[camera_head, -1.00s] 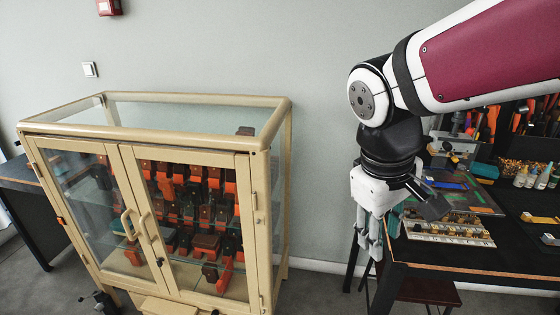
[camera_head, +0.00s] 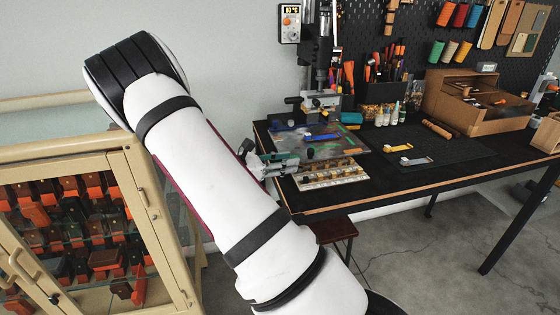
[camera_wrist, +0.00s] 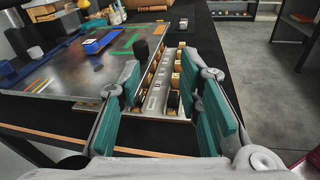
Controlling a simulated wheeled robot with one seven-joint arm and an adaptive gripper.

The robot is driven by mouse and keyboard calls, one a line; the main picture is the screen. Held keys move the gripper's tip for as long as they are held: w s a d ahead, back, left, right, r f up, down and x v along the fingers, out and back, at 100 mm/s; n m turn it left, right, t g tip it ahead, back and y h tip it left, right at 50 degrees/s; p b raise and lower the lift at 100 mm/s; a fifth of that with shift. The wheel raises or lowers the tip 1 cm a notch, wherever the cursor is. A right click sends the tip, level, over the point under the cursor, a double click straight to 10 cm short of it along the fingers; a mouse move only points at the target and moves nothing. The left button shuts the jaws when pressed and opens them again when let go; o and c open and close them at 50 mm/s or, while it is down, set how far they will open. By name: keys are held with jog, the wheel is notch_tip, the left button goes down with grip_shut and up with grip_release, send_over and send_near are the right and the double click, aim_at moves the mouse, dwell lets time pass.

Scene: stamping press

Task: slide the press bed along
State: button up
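The press bed is a flat grey metal plate (camera_head: 350,144) on the dark workbench, under the column of the stamping press (camera_head: 322,60). In the wrist view, the bed (camera_wrist: 62,80) fills the left side, with blue and green pieces on it. A black knob (camera_wrist: 141,50) stands at its near right corner, just beyond my left finger. In the head view, my gripper (camera_head: 268,165) is at the bed's left front corner, partly hidden by my arm. Contact with the knob cannot be told.
A pale tray of brass stamps (camera_head: 332,178) lies along the bed's front edge, under the gripper's line of view. A black mat (camera_head: 440,150) and a wooden box (camera_head: 465,112) lie to the right. A glass cabinet (camera_head: 140,190) stands left; a stool (camera_head: 335,230) is below.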

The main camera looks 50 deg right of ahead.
aim_at(305, 159)
jog(key=shift+w+d+f+n+t+h, duration=0.3)
jog(key=shift+w+d+f+n+h, duration=0.4)
jog(key=shift+w+n+h, duration=0.25)
jog(key=x, duration=0.7)
jog(key=shift+s+d+f, duration=0.1)
jog(key=shift+s+d, duration=0.05)
jog(key=shift+d, duration=0.25)
grip_shut()
